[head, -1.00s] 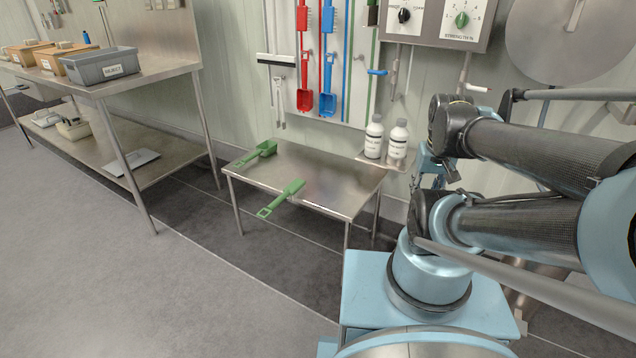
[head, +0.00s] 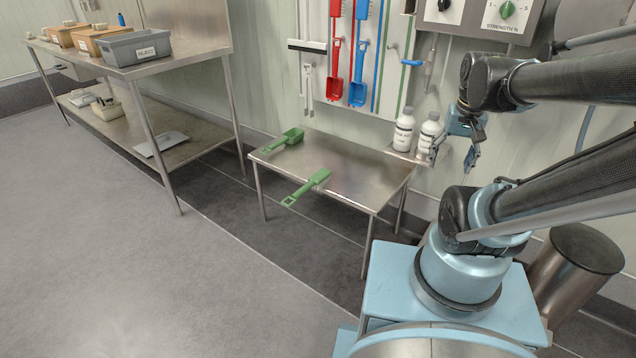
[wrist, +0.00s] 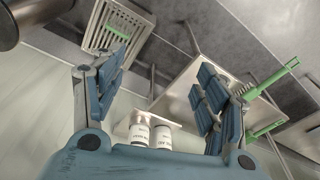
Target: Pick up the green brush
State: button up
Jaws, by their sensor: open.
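The green brush (head: 308,187) lies on the near edge of a small steel table (head: 350,180), its handle sticking out over the edge. In the wrist view the green brush (wrist: 268,80) is at the right, partly behind a finger. A green scoop (head: 284,140) lies at the table's back left corner, its handle to the left; it also shows low in the wrist view (wrist: 262,131). My gripper (head: 456,150) is open and empty, to the right of the table near two white bottles, well apart from the brush. Its two blue fingers are spread in the wrist view (wrist: 162,85).
Two white bottles (head: 404,130) stand on a small ledge at the table's right. Red (head: 333,88) and blue tools hang on the wall behind. A steel bench (head: 150,70) with a grey bin (head: 135,48) stands at left. The floor (head: 130,270) in front is clear.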

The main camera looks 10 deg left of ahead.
jog(key=w+a+r+m, duration=0.1)
jog(key=w+a+r, duration=0.2)
jog(key=w+a, duration=0.7)
jog(key=m+g, duration=0.2)
jog(key=m, duration=0.1)
send_over(318, 176)
notch_tip(318, 176, down, 17)
notch_tip(318, 176, down, 12)
jog(key=shift+s+r, duration=0.1)
jog(key=shift+r, duration=0.1)
jog(key=shift+w+f, duration=0.2)
jog(key=shift+f, duration=2.4)
jog(key=shift+c, duration=0.3)
jog(key=c, duration=1.4)
